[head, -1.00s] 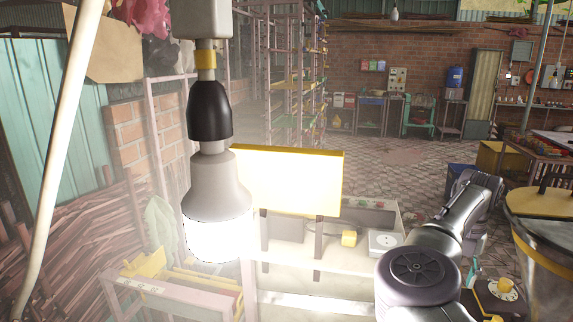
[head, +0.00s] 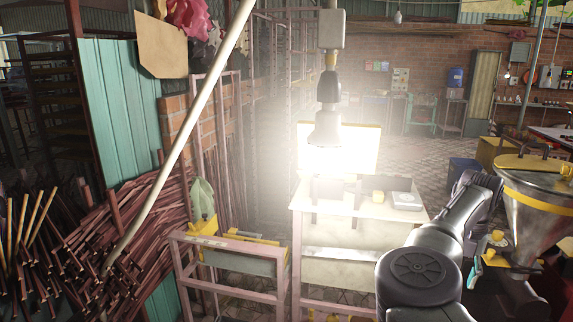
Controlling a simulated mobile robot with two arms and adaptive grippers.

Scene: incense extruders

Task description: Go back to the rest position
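My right arm (head: 425,265) comes in at the lower right. It rises from its dark round joint to a bent elbow (head: 474,190) and folds down from there. My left arm and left gripper are not in the head view. No object is seen held.
A lit lamp (head: 326,125) hangs ahead, above a pale table (head: 345,264). A pink metal frame (head: 232,292) stands left of it. Bundled sticks (head: 75,245) fill the lower left. A pale slanted pole (head: 180,140) crosses the view. A metal hopper (head: 540,210) stands close at right.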

